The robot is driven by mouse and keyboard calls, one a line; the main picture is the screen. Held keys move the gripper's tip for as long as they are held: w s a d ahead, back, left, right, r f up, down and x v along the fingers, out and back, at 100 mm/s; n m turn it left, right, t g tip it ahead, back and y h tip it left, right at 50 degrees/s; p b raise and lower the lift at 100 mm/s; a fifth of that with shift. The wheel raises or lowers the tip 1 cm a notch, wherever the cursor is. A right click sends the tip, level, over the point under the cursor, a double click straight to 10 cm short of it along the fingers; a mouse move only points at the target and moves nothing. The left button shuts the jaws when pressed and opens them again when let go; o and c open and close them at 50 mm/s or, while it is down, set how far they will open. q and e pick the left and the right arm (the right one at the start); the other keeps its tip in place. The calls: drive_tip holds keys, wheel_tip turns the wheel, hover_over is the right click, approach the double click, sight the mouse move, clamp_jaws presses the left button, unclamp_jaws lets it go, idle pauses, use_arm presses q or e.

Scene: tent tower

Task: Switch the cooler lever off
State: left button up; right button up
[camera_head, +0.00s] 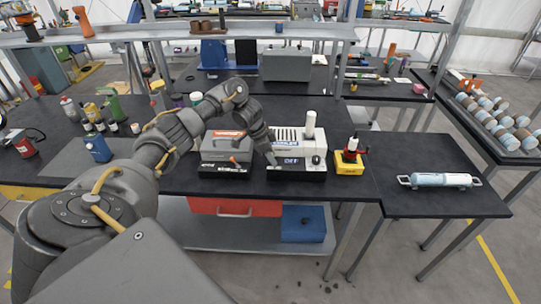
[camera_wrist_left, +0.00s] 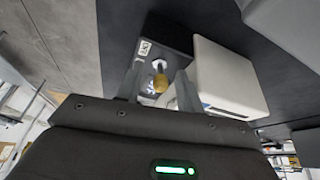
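The cooler (camera_head: 289,141) is a white box with a black front base, standing on the black table at mid-picture. Its front carries a small lit display (camera_head: 291,161), whose text I cannot read surely, and a round knob (camera_head: 316,160) at the right. My left gripper (camera_head: 271,158) is at the left part of the cooler's front, fingers pointing down. In the left wrist view, the two fingers (camera_wrist_left: 159,70) are apart, with a brass-coloured lever tip (camera_wrist_left: 160,83) between them. I cannot tell whether they touch it. The lever's base is partly hidden. My right gripper is not in view.
A grey-topped device (camera_head: 226,148) stands close to the cooler's left. A white-blue cylinder with handles (camera_head: 440,180) lies farther right on the table. Bottles and cans crowd the left side.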

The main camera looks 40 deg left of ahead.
use_arm(q)
clamp_jaws()
drive_tip(key=shift+s+a+f+t+h, duration=0.2)
drive_tip(key=shift+t+h, duration=0.1)
drive_tip(key=shift+h, duration=0.1)
drive_tip(key=shift+a+t+h, duration=0.1)
drive_tip(key=shift+t+h, duration=0.3)
drive_tip(key=shift+h, duration=0.1)
unclamp_jaws()
drive_tip(key=b+v, duration=0.1)
drive_tip(key=v, duration=1)
